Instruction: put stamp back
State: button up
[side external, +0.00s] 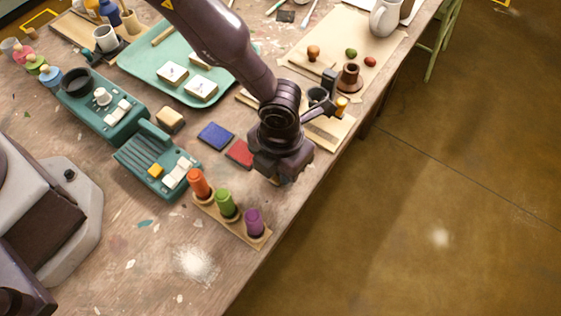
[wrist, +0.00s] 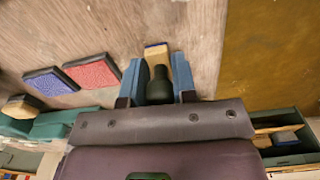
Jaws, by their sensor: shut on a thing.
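My gripper (side external: 278,178) hangs over the table near its right edge, just right of the red ink pad (side external: 240,153). In the wrist view my gripper (wrist: 157,78) has its two blue fingers on either side of a stamp (wrist: 160,86) with a dark rounded handle and a wooden block at its far end. The fingers are shut on it. In the side view the stamp is mostly hidden by the gripper. The blue ink pad (side external: 216,135) lies left of the red one. Both pads also show in the wrist view, red (wrist: 91,72) and blue (wrist: 50,82).
A wooden strip (side external: 234,232) holds orange, green and purple cylinders in front of the gripper. Teal devices (side external: 150,165) and a wooden block (side external: 170,120) stand left. A teal tray (side external: 150,62) and wooden board (side external: 327,132) lie behind. The table edge is close on the right.

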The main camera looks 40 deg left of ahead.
jog(key=shift+f, duration=0.15)
jog(key=o, duration=0.8)
jog(key=shift+c, duration=0.2)
notch_tip(320, 180, up, 12)
jog(key=shift+r, duration=0.2)
